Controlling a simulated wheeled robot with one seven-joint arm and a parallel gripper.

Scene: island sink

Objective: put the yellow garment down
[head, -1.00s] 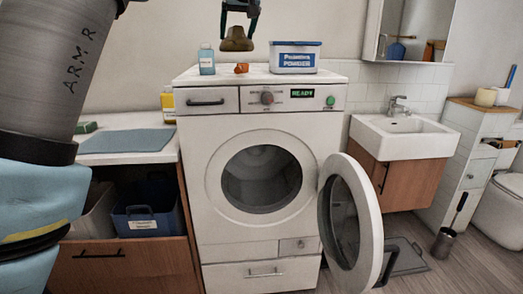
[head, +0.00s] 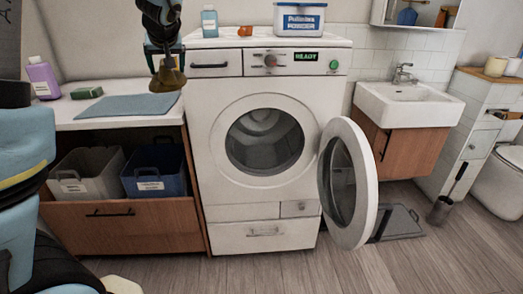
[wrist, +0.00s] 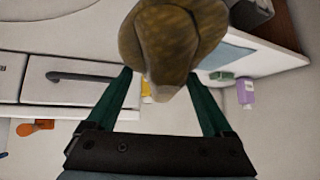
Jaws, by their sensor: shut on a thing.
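The yellow garment (head: 168,80) is a crumpled, brownish-yellow bundle. My gripper (head: 165,58) is shut on it and holds it in the air. In the head view it hangs in front of the counter's right end, beside the washing machine's upper left corner. In the wrist view the garment (wrist: 168,40) bulges between and beyond the green fingers of my gripper (wrist: 158,78). Its underside is partly hidden there. I cannot tell its exact height above the counter.
A grey bin (head: 80,180) and a blue bin (head: 155,182) stand in the open drawer (head: 120,225) under the counter. A blue mat (head: 125,107) lies on the counter. The washing machine (head: 215,110) has its round door (head: 345,185) open to the right.

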